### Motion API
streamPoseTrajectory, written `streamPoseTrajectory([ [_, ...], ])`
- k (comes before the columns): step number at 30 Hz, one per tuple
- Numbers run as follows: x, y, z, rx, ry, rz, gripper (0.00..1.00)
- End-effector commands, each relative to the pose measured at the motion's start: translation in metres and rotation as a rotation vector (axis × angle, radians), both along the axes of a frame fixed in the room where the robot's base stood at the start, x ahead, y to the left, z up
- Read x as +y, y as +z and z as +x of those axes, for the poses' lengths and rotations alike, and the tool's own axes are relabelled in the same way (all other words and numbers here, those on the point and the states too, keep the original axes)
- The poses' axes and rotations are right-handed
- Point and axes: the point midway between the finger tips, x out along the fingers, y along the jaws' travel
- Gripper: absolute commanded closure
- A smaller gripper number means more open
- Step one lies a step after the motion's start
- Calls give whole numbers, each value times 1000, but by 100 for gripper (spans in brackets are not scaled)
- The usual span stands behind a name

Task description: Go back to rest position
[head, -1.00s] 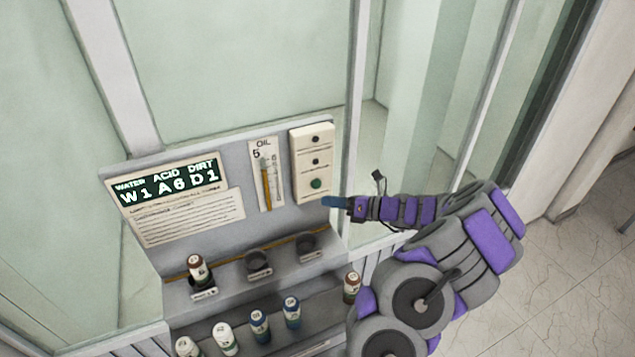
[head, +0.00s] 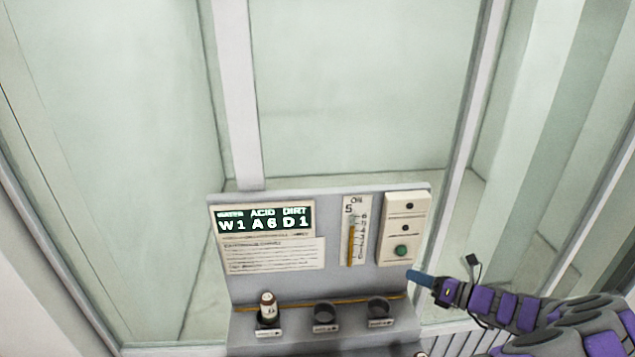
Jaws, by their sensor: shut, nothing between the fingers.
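My gripper (head: 420,278) is shut and empty, its blue fingertips pointing left. In the picture it lies just below and right of the green button on the cream button box (head: 406,229), apart from the button. My arm, purple and grey, reaches in from the lower right corner. The grey panel (head: 330,279) carries the button box, the oil gauge (head: 356,232) and a dark display (head: 264,219) reading W1 A6 D1. The bottom of the panel is cut off by the frame.
The middle holder (head: 326,313) and right holder (head: 379,309) look empty. Glass walls with pale frames (head: 238,90) rise behind and around the panel. A sheet of text (head: 270,255) is under the display.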

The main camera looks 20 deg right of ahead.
Motion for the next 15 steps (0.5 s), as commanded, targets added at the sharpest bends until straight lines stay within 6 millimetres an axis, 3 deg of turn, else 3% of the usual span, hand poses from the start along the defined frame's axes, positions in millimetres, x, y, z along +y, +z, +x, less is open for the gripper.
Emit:
streamPoseTrajectory([
  [4, 10, 4, 3, -11, 31, -22, 100],
  [7, 41, 15, 12, -46, 124, -91, 100],
  [11, 111, 35, 19, -131, 336, -255, 100],
  [15, 192, 49, 7, -245, 595, -446, 100],
])
